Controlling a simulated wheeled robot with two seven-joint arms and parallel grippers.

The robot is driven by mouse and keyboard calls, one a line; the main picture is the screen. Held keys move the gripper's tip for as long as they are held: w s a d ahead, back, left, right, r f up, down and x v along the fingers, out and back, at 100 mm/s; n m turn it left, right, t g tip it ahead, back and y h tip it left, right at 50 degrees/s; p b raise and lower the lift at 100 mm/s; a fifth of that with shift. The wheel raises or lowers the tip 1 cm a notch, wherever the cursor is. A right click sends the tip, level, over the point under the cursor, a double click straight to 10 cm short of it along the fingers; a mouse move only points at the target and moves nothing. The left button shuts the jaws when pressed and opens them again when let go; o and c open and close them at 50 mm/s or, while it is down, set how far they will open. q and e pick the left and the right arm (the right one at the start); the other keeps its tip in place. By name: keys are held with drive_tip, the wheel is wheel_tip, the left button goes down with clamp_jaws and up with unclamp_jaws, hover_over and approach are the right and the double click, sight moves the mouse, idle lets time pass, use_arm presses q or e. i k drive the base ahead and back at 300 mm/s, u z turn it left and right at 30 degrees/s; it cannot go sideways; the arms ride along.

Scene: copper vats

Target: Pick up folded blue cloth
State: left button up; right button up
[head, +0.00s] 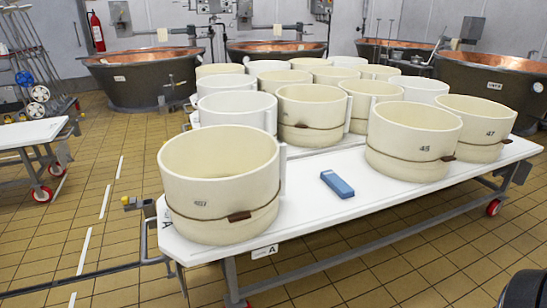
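A small folded blue cloth (337,184) lies flat on the white table top (300,222) in the head view. It sits in a clear patch between a large cream cheese mould (221,178) on its left and another cream mould (414,140) on its right. Nothing covers it. Neither of my grippers shows in the head view, apart from a dark shape at the lower right corner that I cannot identify.
Several more cream and white moulds stand behind the cloth, such as a mould with a band (311,114). Copper vats (142,78) line the back. A wheeled rack table (30,133) stands at left. Tiled floor is open at front left.

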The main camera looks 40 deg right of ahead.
sight(336, 182)
drive_tip(key=z, duration=1.6)
